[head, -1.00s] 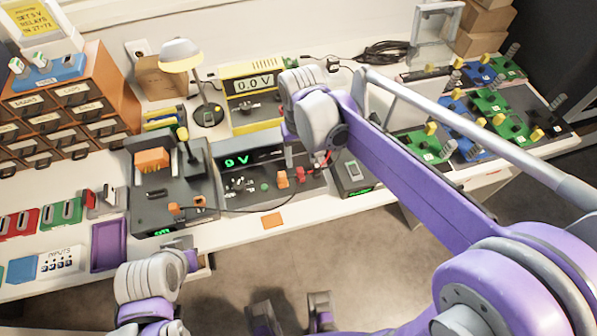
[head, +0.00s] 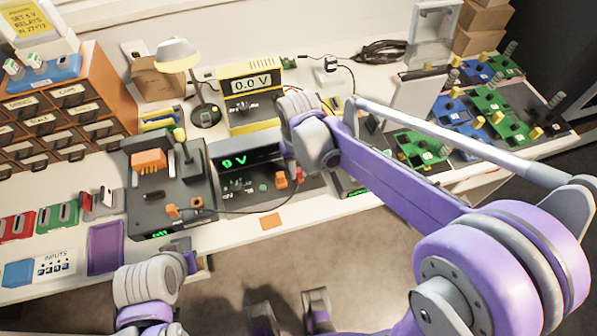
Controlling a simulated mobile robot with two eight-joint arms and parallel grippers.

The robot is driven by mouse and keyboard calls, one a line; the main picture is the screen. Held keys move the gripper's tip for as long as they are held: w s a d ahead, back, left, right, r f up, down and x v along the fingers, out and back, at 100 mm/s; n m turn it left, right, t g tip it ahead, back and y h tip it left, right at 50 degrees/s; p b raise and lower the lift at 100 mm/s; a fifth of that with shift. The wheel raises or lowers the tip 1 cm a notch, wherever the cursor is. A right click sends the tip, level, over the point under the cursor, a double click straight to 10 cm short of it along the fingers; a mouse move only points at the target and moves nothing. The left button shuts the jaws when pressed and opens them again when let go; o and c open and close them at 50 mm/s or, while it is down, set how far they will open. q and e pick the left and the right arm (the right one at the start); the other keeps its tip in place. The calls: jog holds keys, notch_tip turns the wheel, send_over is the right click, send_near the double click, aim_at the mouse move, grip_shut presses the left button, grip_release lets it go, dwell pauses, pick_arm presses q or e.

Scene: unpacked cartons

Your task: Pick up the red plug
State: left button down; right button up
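A small red plug (head: 299,173) shows at the front right of the dark unit with the green 9 V display (head: 234,162). It is partly hidden by my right wrist. An orange plug (head: 281,180) stands just left of it. My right gripper (head: 298,164) is over this area, close to the red plug; its fingertips are hidden behind the wrist, and I cannot tell whether it touches anything. My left gripper (head: 180,247) is low at the bench's front edge, near the purple tray (head: 106,246), its opening unclear.
A yellow meter (head: 249,86) reading 0.0 V and a lamp (head: 177,52) stand behind. A dark station (head: 155,205) with an orange block is to the left, with a thin cable running right from it. Green and blue boards (head: 420,146) lie to the right.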

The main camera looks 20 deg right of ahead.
grip_shut()
dwell(1.0)
